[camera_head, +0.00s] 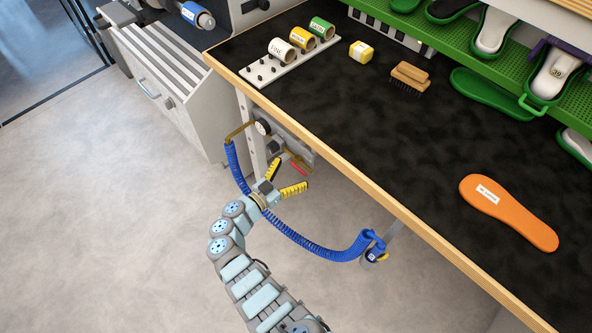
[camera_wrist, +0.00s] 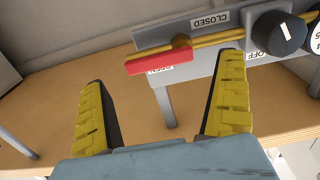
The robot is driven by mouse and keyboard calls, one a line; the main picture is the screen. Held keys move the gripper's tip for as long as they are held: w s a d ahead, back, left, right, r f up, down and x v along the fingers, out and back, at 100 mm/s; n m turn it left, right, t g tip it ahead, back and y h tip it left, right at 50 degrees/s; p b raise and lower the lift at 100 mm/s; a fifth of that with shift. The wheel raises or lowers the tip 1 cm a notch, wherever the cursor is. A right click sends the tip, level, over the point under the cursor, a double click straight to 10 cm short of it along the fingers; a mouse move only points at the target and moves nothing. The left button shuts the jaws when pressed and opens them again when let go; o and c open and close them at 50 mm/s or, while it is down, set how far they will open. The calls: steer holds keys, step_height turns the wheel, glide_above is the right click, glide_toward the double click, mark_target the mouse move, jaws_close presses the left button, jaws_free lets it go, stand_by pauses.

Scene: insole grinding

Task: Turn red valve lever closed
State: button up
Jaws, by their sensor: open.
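The red valve lever (camera_wrist: 160,63) is on a brass pipe (camera_wrist: 212,39) in the wrist view. It lies roughly along the pipe and partly covers the OPEN label (camera_wrist: 160,72). The CLOSED label (camera_wrist: 210,20) is on the plate above the pipe. In the head view the lever (camera_head: 299,169) shows small under the workbench edge. My gripper (camera_head: 289,176) is open and empty, its yellow fingers spread towards the valve. In the wrist view the lever appears between and beyond the fingertips (camera_wrist: 164,70); I see no contact.
A black knob (camera_wrist: 279,33) with an OFF label is right of the valve. A coiled blue hose (camera_head: 310,243) hangs close to my gripper and runs to a blue tool (camera_head: 375,253). The workbench edge (camera_head: 345,190) overhangs the valve. Open floor (camera_head: 110,220) lies left.

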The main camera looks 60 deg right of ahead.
steer(key=shift+x, duration=1)
steer(key=c, duration=1.2)
